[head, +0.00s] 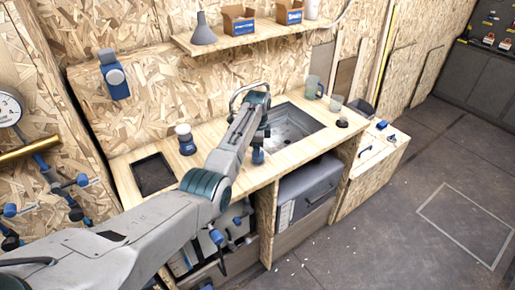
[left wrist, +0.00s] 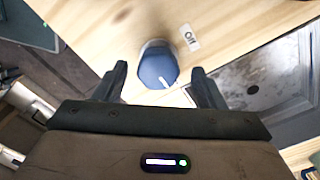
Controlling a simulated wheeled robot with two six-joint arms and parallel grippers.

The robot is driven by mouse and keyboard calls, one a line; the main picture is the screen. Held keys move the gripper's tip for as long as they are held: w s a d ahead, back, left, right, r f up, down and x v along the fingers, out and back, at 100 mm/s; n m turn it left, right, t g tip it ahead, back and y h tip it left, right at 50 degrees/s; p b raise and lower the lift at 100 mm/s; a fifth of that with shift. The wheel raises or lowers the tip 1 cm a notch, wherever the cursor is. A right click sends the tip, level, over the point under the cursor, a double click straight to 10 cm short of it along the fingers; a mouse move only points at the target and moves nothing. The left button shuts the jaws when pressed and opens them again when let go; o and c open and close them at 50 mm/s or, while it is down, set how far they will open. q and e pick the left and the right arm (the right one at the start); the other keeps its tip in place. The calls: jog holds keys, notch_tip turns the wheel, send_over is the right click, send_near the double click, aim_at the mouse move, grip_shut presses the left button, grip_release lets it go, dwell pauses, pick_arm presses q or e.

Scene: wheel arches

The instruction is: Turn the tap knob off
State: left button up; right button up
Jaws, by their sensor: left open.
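The blue tap knob (left wrist: 157,66) sits on the wooden counter next to an "Off" label (left wrist: 191,37). A short white mark on the knob points toward the lower side in the left wrist view, away from the label. My left gripper (left wrist: 160,76) is open, with one finger on each side of the knob and visible gaps between; whether they touch it cannot be told. In the head view my left gripper (head: 262,132) hangs at the front left of the sink, and a blue piece, likely the knob (head: 257,156), shows below it. My right gripper is not in view.
The sink (head: 291,124) lies right of the gripper. A curved metal tap (head: 240,92) rises behind my arm. A white-and-blue jar (head: 185,139) and a dark recess (head: 153,174) are on the left. Cups (head: 314,87) stand behind the sink; a shelf (head: 245,37) hangs above.

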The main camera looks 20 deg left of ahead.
pick_arm(q)
jog(key=shift+s+f, duration=0.1)
jog(key=shift+f, duration=0.4)
jog(key=c, duration=1)
jog(key=shift+o, duration=0.2)
jog(key=shift+n+p, duration=0.35)
jog(key=shift+n, duration=0.25)
jog(key=n+p, duration=0.1)
jog(key=n, duration=0.2)
jog(key=shift+r, duration=0.2)
jog(key=n+p, duration=0.1)
jog(key=n, duration=0.1)
jog(key=shift+n, duration=0.3)
jog(key=n+p, duration=0.1)
jog(key=n, duration=0.4)
jog(key=shift+n+p, duration=0.3)
jog(key=shift+p, duration=0.05)
jog(key=shift+d+n, duration=0.1)
jog(key=shift+n, duration=1.1)
jog(key=shift+n+p, duration=0.35)
jog(key=shift+n, duration=1.25)
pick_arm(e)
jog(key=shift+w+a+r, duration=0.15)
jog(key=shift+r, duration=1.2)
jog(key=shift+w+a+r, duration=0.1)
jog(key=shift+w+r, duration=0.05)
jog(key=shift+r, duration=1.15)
